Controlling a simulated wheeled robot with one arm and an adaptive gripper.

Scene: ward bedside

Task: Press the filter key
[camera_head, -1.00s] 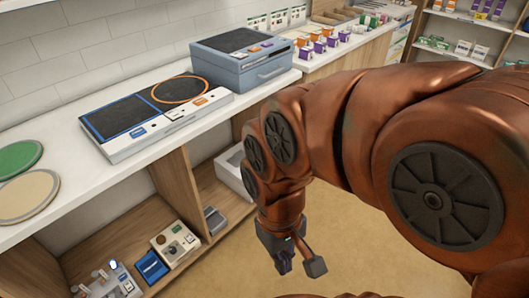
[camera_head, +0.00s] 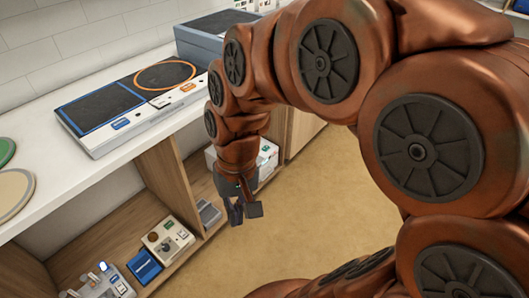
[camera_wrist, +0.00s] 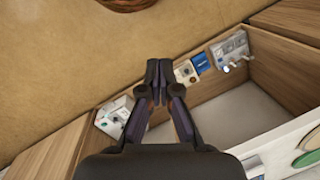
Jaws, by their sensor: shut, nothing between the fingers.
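I cannot make out which key is the filter key; no label is readable. Small devices stand on the low shelf: a cream unit with a dial (camera_head: 168,238), a blue box (camera_head: 145,265) and a grey-white unit with knobs (camera_head: 108,284). They also show in the wrist view: the cream unit (camera_wrist: 184,74), the blue box (camera_wrist: 201,63) and the grey-white unit (camera_wrist: 229,50). My gripper (camera_head: 244,211) points down in front of the shelf opening, apart from these units. In the wrist view my gripper (camera_wrist: 159,66) is shut and empty.
A white unit with green keys (camera_head: 267,153) is partly hidden behind my arm; a grey box (camera_head: 208,213) lies low beside my gripper. The counter holds a white panel (camera_head: 105,143) with blue and orange marked pads. Open floor (camera_head: 320,200) lies to the right.

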